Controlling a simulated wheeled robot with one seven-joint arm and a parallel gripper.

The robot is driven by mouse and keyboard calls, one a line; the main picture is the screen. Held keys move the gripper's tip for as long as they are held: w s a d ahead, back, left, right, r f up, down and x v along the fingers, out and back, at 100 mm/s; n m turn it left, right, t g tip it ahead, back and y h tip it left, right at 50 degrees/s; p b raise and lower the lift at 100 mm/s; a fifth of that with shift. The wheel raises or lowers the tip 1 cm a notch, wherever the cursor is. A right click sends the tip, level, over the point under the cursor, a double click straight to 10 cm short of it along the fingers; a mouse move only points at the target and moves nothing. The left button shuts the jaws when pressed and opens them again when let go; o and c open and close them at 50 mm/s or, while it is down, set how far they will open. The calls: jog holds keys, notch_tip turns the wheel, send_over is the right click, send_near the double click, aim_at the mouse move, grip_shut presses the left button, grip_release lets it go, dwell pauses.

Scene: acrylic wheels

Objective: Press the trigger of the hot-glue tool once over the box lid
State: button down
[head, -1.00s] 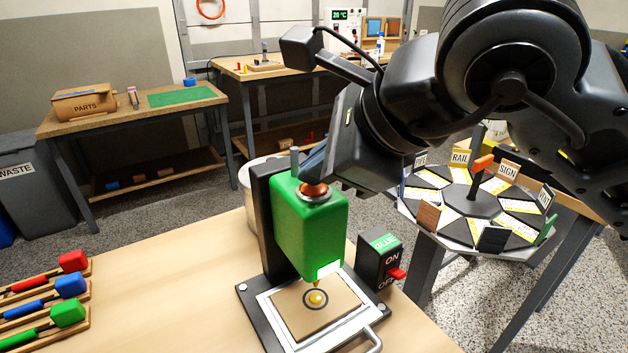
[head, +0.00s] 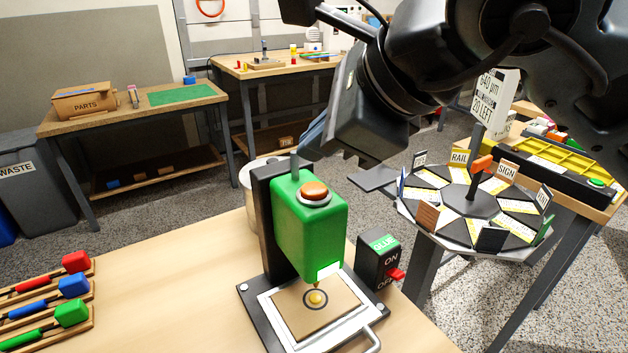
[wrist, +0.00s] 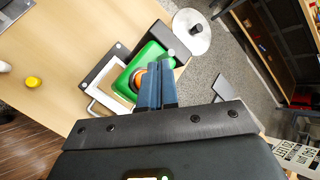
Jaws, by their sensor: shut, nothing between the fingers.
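The green hot-glue tool (head: 308,235) stands on its black base on the wooden table, with an orange-brown button (head: 315,190) on top. Below its nozzle, a brown box lid (head: 330,312) lies in a white frame, with a yellowish glue blob (head: 317,297) inside a dark ring. My gripper (head: 303,148) is shut and empty, above and behind the button, apart from it. In the wrist view, my blue fingers (wrist: 156,86) lie together in front of the green tool (wrist: 147,62) and hide part of the button.
A black GLUE switch box (head: 380,262) with a red lever stands right of the tool. Red, blue and green handled tools (head: 72,286) lie at the left. A round labelled carousel (head: 475,205) stands at the right. The left middle of the table is clear.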

jog(key=shift+r+p, duration=0.35)
jog(key=shift+r, duration=1.15)
